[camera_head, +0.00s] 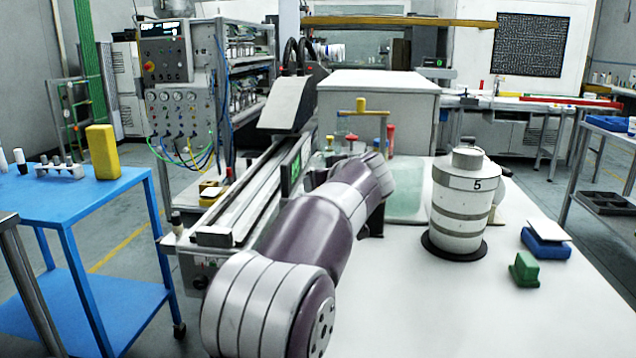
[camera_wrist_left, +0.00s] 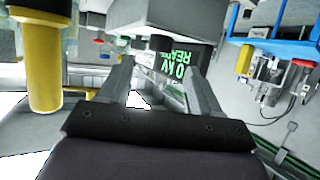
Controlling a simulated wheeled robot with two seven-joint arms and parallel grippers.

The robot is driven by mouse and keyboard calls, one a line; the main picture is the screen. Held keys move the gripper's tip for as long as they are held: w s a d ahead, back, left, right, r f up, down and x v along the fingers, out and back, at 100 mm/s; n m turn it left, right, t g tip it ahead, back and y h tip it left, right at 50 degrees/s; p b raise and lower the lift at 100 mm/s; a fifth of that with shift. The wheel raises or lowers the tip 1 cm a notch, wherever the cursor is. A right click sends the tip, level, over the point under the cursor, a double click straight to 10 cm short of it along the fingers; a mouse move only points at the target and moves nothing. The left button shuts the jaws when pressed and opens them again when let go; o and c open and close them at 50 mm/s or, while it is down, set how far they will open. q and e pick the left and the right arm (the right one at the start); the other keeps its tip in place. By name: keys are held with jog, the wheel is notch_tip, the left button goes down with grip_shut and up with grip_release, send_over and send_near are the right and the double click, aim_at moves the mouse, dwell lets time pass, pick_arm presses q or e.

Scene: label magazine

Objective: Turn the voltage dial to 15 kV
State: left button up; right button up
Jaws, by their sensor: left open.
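A black display (camera_wrist_left: 178,62) with green characters reads "0 kV READY" upside down in the left wrist view. In the head view its green-lit panel (camera_head: 294,170) is on the side of the long rail machine (camera_head: 250,205). My left gripper (camera_wrist_left: 158,68) is open, its two grey fingers apart and pointing toward the display, with nothing seen held between them. In the head view my purple and grey left arm reaches to the machine and hides the fingers. I cannot make out the voltage dial in either view. My right gripper is not in view.
A white banded canister (camera_head: 461,205) marked 5 stands on the white table right of my arm. A green block (camera_head: 524,268) and a blue block (camera_head: 545,243) lie farther right. A blue cart (camera_head: 75,205) stands at left. A yellow post (camera_wrist_left: 36,60) is close beside the left gripper.

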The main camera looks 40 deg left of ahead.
pick_arm(q)
jog(key=x, duration=0.6)
jog(key=shift+w+a, duration=0.15)
jog(key=c, duration=1)
jog(key=shift+m+t+p, duration=0.3)
jog(key=shift+t, duration=0.1)
jog(key=shift+a+m+t+h, duration=0.1)
jog(key=shift+m+t+h, duration=0.2)
jog(key=shift+r+m+h+p, duration=0.15)
jog(key=shift+m+h+p, duration=0.15)
jog(key=shift+h+p, duration=0.15)
jog(key=m+t+h+p, duration=0.1)
jog(key=p, duration=0.3)
jog(key=r+m+t+h+p, duration=0.1)
jog(key=p, duration=0.3)
jog(key=shift+s+a+r+m, duration=0.1)
jog(key=shift+s+a+m, duration=0.1)
jog(key=shift+s+m, duration=0.1)
jog(key=m+h+p, duration=0.1)
jog(key=p, duration=0.5)
jog(key=m+t+h+p, duration=0.1)
jog(key=h+p, duration=0.1)
jog(key=p, duration=0.4)
jog(key=shift+a+f+m+t, duration=0.15)
jog(key=shift+f+m+t, duration=0.15)
jog(key=shift+f+m, duration=0.1)
jog(key=shift+f+m+h+p, duration=0.35)
jog(key=shift+h+p, duration=0.1)
jog(key=shift+p, duration=0.4)
